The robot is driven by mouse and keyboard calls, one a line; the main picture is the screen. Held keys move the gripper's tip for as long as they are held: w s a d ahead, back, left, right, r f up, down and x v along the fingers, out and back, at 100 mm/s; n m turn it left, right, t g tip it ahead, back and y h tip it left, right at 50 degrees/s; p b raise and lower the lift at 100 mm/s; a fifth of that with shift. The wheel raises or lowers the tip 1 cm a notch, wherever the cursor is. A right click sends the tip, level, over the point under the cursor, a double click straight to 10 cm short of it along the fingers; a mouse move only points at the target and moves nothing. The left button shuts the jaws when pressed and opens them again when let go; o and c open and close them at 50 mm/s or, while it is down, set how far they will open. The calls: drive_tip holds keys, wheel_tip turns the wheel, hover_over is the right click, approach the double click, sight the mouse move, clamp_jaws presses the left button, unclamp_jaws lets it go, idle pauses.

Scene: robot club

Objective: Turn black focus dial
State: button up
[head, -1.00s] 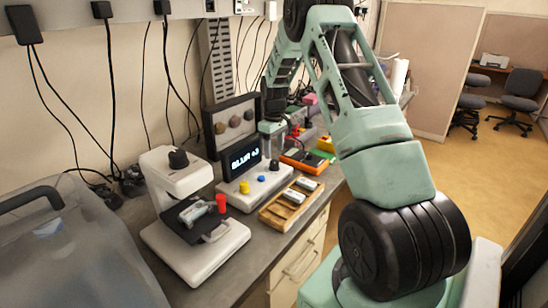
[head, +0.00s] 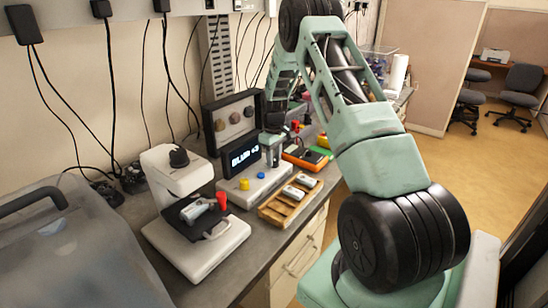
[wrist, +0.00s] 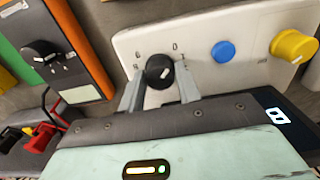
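The black focus dial (wrist: 160,71) with a white pointer mark sits on a white console (wrist: 130,40). In the head view the console (head: 246,197) stands on the bench and my gripper hides the dial. My gripper (wrist: 159,82) has one finger on each side of the dial in the wrist view. A small gap seems to show between each finger and the dial, so it looks open around it. In the head view my gripper (head: 272,155) points down at the console's right end. The console's dark display (head: 242,156) reads "BLUR" with a small number.
A blue knob (wrist: 223,51) and a yellow knob (wrist: 294,46) are on the same console. An orange-edged device (wrist: 63,55) with another black knob stands beside it. A wooden tray (head: 275,212) lies in front; a white microscope (head: 170,220) stands left.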

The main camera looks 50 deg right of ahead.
drive_tip(key=shift+m, duration=0.3)
drive_tip(key=m+b, duration=0.1)
drive_tip(key=m, duration=0.2)
drive_tip(key=m+b, duration=0.1)
drive_tip(key=m, duration=0.8)
drive_tip(key=shift+m, duration=2.6)
drive_tip(key=o, duration=1)
drive_tip(key=shift+c, duration=0.2)
drive_tip(key=shift+r, duration=0.15)
